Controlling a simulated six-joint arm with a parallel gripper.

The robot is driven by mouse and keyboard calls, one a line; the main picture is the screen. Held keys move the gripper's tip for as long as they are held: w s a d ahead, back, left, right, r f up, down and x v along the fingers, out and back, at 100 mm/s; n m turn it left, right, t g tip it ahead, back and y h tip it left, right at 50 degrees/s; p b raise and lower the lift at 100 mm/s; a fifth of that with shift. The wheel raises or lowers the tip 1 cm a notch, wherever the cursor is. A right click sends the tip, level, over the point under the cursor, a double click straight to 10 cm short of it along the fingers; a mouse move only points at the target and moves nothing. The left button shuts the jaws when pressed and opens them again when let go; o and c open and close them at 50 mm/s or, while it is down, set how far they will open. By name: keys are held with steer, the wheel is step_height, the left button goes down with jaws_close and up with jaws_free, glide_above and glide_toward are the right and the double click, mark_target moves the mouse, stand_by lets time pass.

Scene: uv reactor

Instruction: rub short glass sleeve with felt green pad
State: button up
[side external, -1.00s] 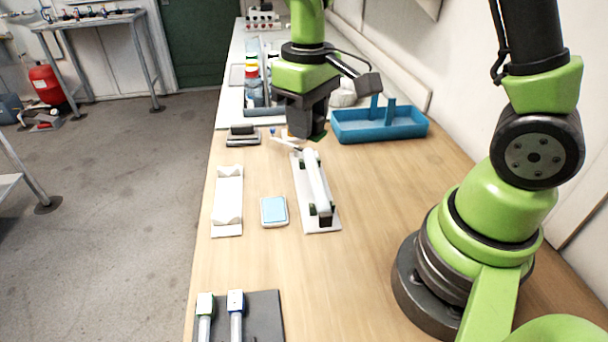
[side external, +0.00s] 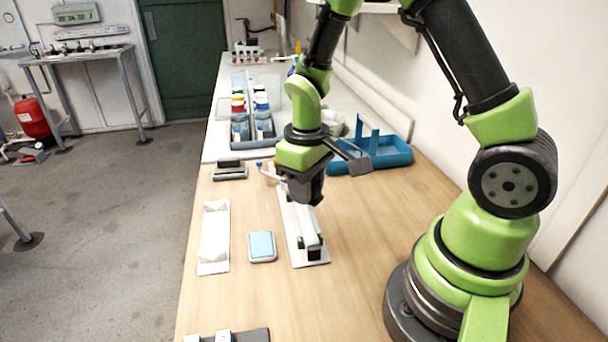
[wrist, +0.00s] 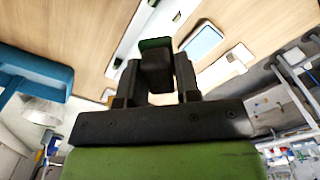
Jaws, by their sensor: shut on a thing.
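A pale, tube-like sleeve (side external: 307,226) lies lengthwise in a holder with dark end supports on a white base plate (side external: 320,262). My gripper (side external: 304,198) points down over the sleeve's far part and hides it. In the wrist view, my gripper (wrist: 157,80) is shut on a dark block with a green face, which looks like the felt green pad (wrist: 154,43). The holder's white plate (wrist: 133,32) shows beyond it. Whether the pad touches the sleeve I cannot tell.
A white cradle (side external: 213,240) and a blue-topped pad (side external: 262,246) lie left of the holder. A dark block (side external: 230,170) sits farther back. A blue tray (side external: 385,155) stands at the back right. Bottles (side external: 239,125) stand in a rack behind.

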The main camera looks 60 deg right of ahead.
mark_target(305, 221)
steer(key=shift+f, duration=3.1)
steer(key=shift+w+d, duration=0.4)
steer(key=shift+w, duration=0.05)
steer(key=shift+w+d+r, duration=0.3)
steer(key=shift+w+d, duration=0.2)
steer(key=shift+d, duration=0.05)
steer(key=shift+w+d+r, duration=0.3)
steer(key=shift+w+d, duration=2.6)
steer(key=shift+s+a, duration=3.9)
steer(key=shift+s, duration=0.05)
steer(key=shift+w+r, duration=0.15)
steer(key=shift+r, duration=3.15)
steer(key=shift+f, duration=0.15)
